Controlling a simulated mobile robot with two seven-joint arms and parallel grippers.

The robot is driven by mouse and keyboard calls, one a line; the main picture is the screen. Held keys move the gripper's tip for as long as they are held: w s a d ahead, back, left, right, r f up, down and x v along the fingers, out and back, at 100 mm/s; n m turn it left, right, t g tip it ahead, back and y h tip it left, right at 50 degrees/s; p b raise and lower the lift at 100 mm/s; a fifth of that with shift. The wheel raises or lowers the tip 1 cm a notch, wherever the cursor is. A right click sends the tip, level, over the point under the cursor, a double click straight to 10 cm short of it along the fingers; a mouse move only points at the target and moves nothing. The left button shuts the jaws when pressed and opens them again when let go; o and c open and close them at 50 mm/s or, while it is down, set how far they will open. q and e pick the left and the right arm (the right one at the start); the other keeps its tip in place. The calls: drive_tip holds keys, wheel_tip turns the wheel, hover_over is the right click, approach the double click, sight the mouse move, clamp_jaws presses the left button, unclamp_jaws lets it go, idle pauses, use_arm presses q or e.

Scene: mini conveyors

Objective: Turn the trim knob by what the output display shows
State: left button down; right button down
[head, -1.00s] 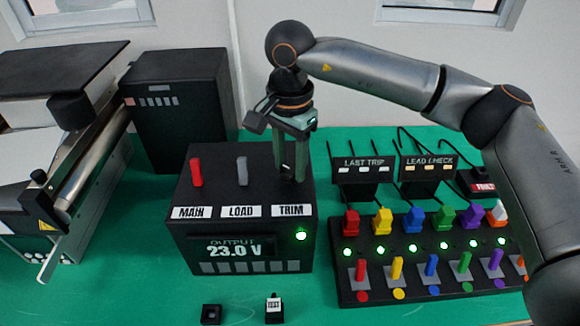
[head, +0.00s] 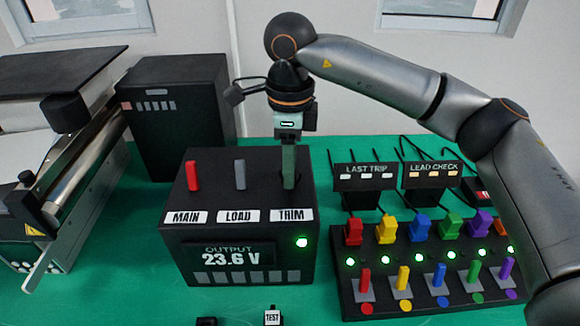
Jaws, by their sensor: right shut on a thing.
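A black power box (head: 240,282) stands on the green table. A red MAIN lever (head: 193,176) and a grey LOAD lever (head: 240,175) stand on its top. The output display (head: 224,257) reads 23.6 V, and a green lamp (head: 302,242) glows beside it. My right gripper (head: 288,180) points straight down on the box's top behind the TRIM label (head: 291,215). It is shut on the trim knob, which its fingers hide. My left gripper is not in view.
To the right, a black panel (head: 345,300) carries several coloured plugs and levers with green lamps. Behind it stand the LAST TRIP (head: 366,171) and LEAD CHECK (head: 432,170) displays. A small TEST button box (head: 272,316) lies in front. A conveyor (head: 85,190) stands at left.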

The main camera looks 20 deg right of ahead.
drive_tip(key=m+b, duration=0.1)
drive_tip(key=m, duration=0.4)
drive_tip(key=shift+r+m, duration=0.1)
drive_tip(key=shift+m, duration=0.3)
idle(0.4)
drive_tip(key=shift+c, duration=1.8)
unclamp_jaws()
wheel_tip(320, 180, up, 12)
drive_tip(key=p, duration=0.1)
drive_tip(key=shift+r, duration=0.2)
